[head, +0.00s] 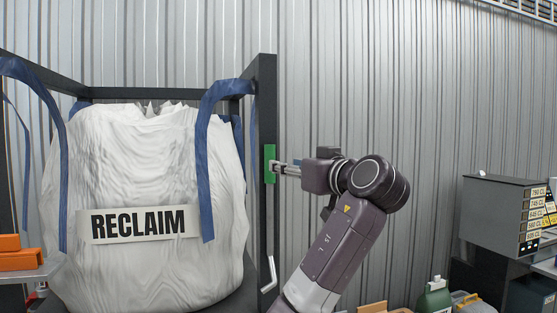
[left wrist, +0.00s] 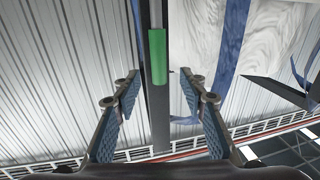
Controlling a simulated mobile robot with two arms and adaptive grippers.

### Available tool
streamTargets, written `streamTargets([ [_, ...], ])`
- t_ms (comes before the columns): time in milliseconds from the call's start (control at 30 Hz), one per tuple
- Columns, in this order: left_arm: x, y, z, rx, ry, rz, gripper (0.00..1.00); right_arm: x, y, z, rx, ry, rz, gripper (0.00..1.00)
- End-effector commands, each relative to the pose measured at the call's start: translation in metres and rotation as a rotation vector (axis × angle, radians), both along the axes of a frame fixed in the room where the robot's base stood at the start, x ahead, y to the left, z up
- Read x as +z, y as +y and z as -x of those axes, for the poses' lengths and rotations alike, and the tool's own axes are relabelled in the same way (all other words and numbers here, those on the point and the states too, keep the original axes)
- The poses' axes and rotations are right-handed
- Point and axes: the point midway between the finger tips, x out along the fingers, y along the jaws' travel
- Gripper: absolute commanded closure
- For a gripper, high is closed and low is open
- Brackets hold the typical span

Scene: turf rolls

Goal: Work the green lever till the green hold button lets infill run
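The green lever's grip (head: 270,164) shows as an upright green piece at the dark post beside the bulk bag. In the left wrist view the green grip (left wrist: 157,56) hangs at the end of a grey rod, ahead of the finger pads. My left gripper (head: 284,168) points left at it, its tips close to it in the head view. In the left wrist view the left gripper (left wrist: 159,78) is open, the grip lined up between its fingers and nothing visibly clasped. I cannot make out a separate green hold button. My right gripper is not in view.
A white bag marked RECLAIM (head: 150,170) with blue straps hangs in a dark frame (head: 266,100). A bent pale rod (head: 271,273) stands low by the post. A grey box with labels (head: 500,215) and a green jug (head: 434,297) are at right.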

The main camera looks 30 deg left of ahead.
Motion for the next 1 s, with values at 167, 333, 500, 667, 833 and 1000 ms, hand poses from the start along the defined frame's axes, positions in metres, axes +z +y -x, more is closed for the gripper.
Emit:
streamTargets([
  [167,0.003,0.024,-0.012,0.004,0.006,0.000,0.61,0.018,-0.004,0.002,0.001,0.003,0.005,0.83],
  [333,0.003,0.048,-0.026,0.002,0.008,-0.002,0.61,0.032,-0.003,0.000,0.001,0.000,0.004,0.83],
  [500,0.001,0.062,-0.035,0.000,0.007,-0.002,0.61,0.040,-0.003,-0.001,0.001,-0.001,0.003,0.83],
  [667,-0.002,0.065,-0.037,-0.001,0.005,-0.001,0.61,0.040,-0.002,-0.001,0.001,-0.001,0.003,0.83],
  [833,-0.002,0.065,-0.037,-0.002,0.005,-0.001,0.61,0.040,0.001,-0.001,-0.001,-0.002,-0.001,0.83],
  [1000,-0.002,0.065,-0.037,-0.002,0.005,-0.001,0.80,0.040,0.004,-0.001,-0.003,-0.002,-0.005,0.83],
])
